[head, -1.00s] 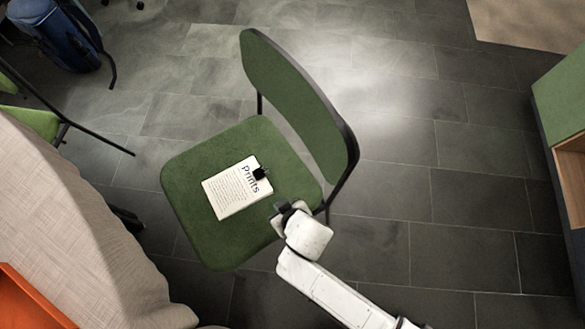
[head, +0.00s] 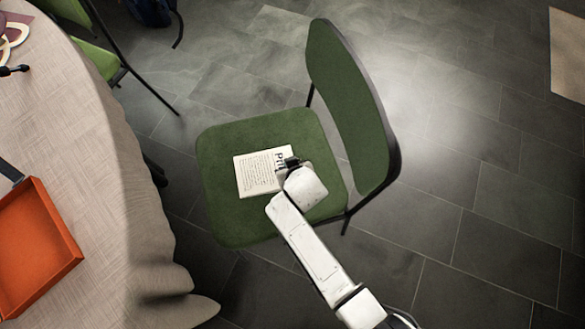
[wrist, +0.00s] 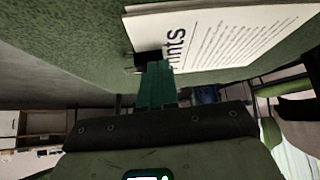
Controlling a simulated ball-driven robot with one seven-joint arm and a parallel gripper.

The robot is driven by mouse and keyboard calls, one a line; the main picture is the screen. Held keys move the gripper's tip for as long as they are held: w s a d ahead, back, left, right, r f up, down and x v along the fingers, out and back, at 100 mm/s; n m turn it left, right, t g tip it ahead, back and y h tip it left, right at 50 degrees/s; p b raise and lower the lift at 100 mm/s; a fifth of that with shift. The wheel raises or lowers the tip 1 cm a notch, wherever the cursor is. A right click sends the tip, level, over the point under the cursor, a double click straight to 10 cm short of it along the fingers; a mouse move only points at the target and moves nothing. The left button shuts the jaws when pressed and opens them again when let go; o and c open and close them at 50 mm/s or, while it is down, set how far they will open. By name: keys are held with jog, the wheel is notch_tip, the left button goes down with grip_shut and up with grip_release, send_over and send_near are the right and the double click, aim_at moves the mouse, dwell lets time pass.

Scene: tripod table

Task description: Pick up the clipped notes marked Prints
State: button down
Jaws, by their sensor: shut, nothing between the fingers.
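The clipped notes (head: 262,172), a white printed pad with "Prints" on its cover, lie flat on the green chair seat (head: 230,220). In the head view my wrist hides the right end of the pad and part of the title. In the wrist view the notes (wrist: 230,40) fill the upper right, with the black clip (wrist: 148,57) at their near edge. My gripper (wrist: 156,68) is shut and empty, its green fingers right by the clip. I cannot tell whether they touch it. My gripper (head: 291,163) is low over the clip end in the head view.
The chair's backrest (head: 350,110) rises to the right of the seat, close to my arm. A cloth-covered table (head: 100,170) with an orange tray (head: 40,240) stands at left. Another green chair (head: 95,50) is at upper left.

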jog(key=shift+s+d+f, duration=0.15)
jog(key=shift+s+f, duration=0.2)
jog(key=shift+f, duration=0.15)
jog(key=s, duration=0.1)
jog(key=s+d+p, duration=0.1)
jog(key=s+p, duration=0.1)
jog(key=shift+s+d+r, duration=0.1)
jog(key=shift+s+d, duration=0.2)
jog(key=shift+s, duration=0.1)
jog(key=shift+w, duration=0.1)
jog(key=shift+r+p, duration=0.7)
jog(key=shift+r, duration=0.2)
jog(key=s+d, duration=0.1)
jog(key=s, duration=0.2)
jog(key=s+d, duration=0.2)
jog(key=s, duration=0.2)
jog(key=s+d, duration=0.1)
jog(key=s, duration=0.3)
jog(key=shift+d, duration=0.3)
